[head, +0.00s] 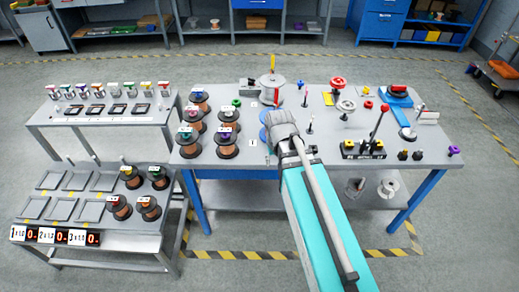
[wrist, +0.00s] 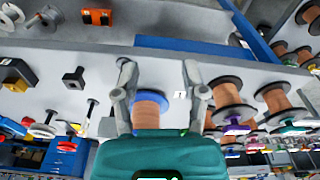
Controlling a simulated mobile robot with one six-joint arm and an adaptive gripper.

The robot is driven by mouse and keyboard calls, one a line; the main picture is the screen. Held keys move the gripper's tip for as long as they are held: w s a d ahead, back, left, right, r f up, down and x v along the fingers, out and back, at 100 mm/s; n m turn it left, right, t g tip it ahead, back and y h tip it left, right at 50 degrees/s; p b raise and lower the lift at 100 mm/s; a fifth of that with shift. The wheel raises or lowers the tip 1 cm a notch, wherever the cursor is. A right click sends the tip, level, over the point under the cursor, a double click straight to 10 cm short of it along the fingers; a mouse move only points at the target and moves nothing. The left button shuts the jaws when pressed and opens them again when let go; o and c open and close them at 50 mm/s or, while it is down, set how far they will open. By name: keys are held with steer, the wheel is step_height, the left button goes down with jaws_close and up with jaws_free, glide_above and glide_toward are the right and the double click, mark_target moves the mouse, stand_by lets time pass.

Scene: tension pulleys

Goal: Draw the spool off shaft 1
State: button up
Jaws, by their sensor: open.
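A copper-wound spool with a blue flange (wrist: 150,108) is between the two fingers of my gripper (wrist: 158,70) in the wrist view. The fingers stand apart on either side of it, and I cannot tell whether either touches it. In the head view a blue edge of the spool (head: 264,133) shows just left of my gripper (head: 279,132), which hides most of it. A small white number card (wrist: 179,95) lies beside the spool. The shaft under the spool is hidden.
Several dark-flanged copper spools (head: 225,145) stand close on the left of the table. A large grey spool (head: 271,88) stands behind my gripper. A black block with a lever (head: 363,149) and red-topped parts are on the right.

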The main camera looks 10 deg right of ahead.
steer(key=s+d+f+g+b, duration=0.1)
steer(key=s+d+f, duration=0.1)
steer(key=s, duration=0.3)
steer(key=shift+s+d+f+m, duration=0.2)
steer(key=shift+d+m, duration=0.1)
steer(key=shift+d, duration=0.6)
